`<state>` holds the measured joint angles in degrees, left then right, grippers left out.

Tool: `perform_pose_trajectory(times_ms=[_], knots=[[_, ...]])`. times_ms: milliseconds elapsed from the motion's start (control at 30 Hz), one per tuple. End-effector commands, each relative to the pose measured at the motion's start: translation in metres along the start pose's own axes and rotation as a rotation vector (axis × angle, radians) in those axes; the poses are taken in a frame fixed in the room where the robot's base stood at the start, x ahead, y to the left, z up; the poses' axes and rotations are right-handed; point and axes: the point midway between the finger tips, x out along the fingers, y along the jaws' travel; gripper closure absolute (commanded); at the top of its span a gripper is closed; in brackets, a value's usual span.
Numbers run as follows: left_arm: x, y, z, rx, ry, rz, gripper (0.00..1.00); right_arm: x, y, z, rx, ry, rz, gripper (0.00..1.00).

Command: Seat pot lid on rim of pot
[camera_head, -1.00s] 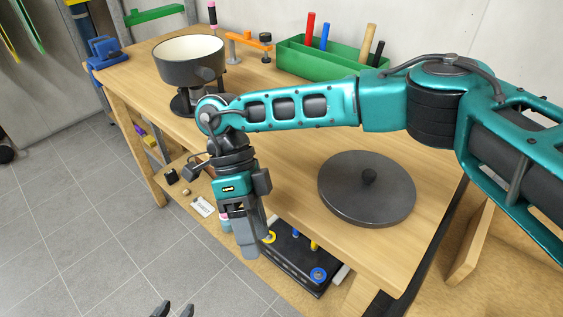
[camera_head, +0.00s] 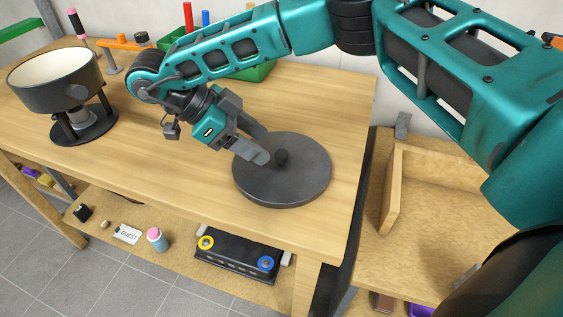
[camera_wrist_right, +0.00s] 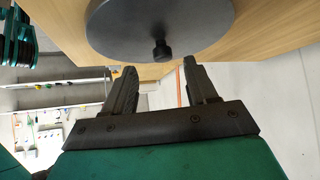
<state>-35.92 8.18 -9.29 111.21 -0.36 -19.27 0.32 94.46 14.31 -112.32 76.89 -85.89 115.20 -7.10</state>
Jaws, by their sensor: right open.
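The pot lid (camera_head: 295,190) is a dark grey disc with a black knob (camera_head: 281,158) on top, lying flat near the right end of the workbench. My right gripper (camera_head: 267,146) is open, its fingers beside the lid's knob in the head view. In the right wrist view the two fingers (camera_wrist_right: 158,75) are spread and empty, and the lid (camera_wrist_right: 165,22) with its knob (camera_wrist_right: 161,50) shows beyond the fingertips. The pot (camera_head: 58,84) is dark outside and cream inside, open, and sits on a black stand (camera_head: 85,130) at the bench's left. My left gripper is out of view.
A green bin (camera_head: 255,72) with coloured handles stands at the back, partly behind my right arm. An orange holder (camera_head: 125,42) stands behind the pot. The bench top (camera_head: 180,165) is clear between pot and lid.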

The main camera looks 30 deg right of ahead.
Motion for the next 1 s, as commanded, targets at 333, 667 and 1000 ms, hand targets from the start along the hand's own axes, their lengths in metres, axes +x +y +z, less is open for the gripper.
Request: perform_pose_trajectory(times_ms=[333, 667, 1000], knots=[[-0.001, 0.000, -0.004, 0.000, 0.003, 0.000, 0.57, 0.046, -0.003, -0.005, 0.000, 0.001, 0.002, 0.43], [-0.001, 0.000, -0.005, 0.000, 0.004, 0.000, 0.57, 0.051, -0.003, -0.004, 0.000, -0.001, 0.001, 0.45], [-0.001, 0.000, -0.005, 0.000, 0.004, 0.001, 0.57, 0.051, -0.003, -0.004, 0.000, -0.001, 0.001, 0.77]])
